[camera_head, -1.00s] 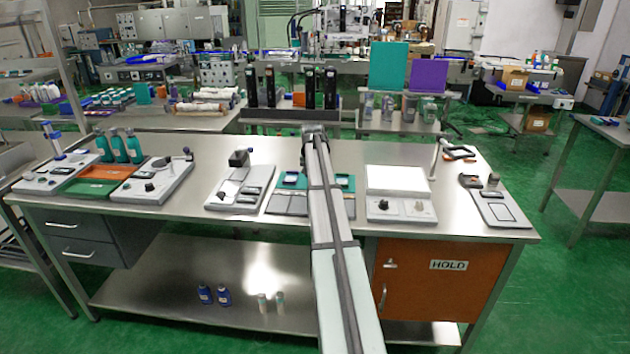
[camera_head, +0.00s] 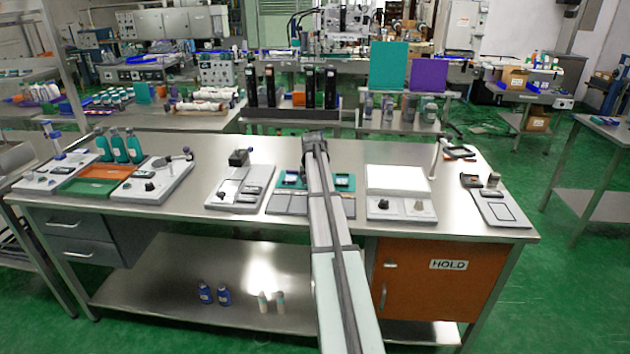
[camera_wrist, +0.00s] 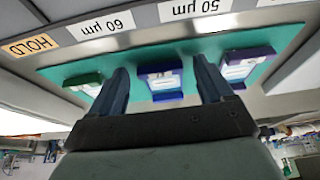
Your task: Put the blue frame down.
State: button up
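In the wrist view the blue frame (camera_wrist: 163,82), with a white label, lies on a teal panel (camera_wrist: 135,58). It shows between the fingers of my gripper (camera_wrist: 163,85), with a gap on each side. The gripper is open and holds nothing. In the head view my arm hides the middle of the teal panel (camera_head: 343,189), and my fingertips cannot be made out.
The wrist view shows labels "60 µm" (camera_wrist: 101,25), "50 µm" and "HOLD" beside the panel. On the steel bench, a device with a white plate (camera_head: 397,180) stands right of my arm, and a grey device (camera_head: 240,188) stands left. Bare bench lies between the devices.

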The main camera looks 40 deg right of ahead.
jog(key=shift+r, duration=0.1)
jog(key=v, duration=1.2)
